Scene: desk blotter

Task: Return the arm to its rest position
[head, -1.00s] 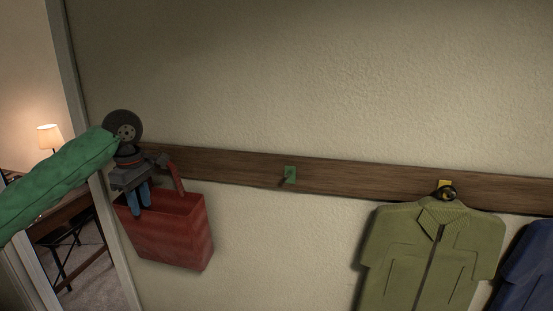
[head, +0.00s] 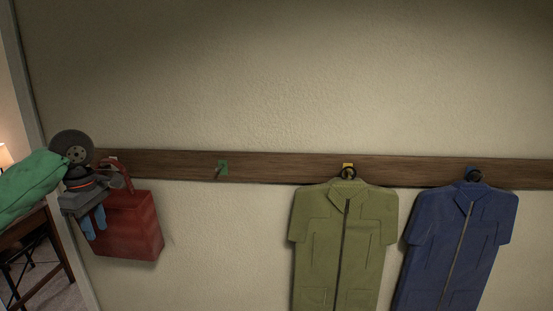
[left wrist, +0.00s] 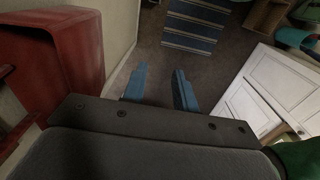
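My left gripper (head: 94,222) is at the far left of the head view, fingers pointing down, just left of a red bag (head: 137,232). In the left wrist view its two blue fingers (left wrist: 160,88) stand apart with nothing between them. The red bag hangs at the left end of the wooden rail by its handle; my wrist partly covers it in the head view. It also shows in the left wrist view (left wrist: 80,45), left of the fingers and apart from them. My right gripper is not in view.
The wooden rail (head: 270,167) carries a free green hook (head: 222,168), an olive jacket (head: 370,240) and a blue jacket (head: 440,245). A dark table (head: 38,262) and a lamp (head: 5,157) are beyond the wall's left edge. The left wrist view shows a striped rug (left wrist: 195,28) and white cabinet (left wrist: 275,85).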

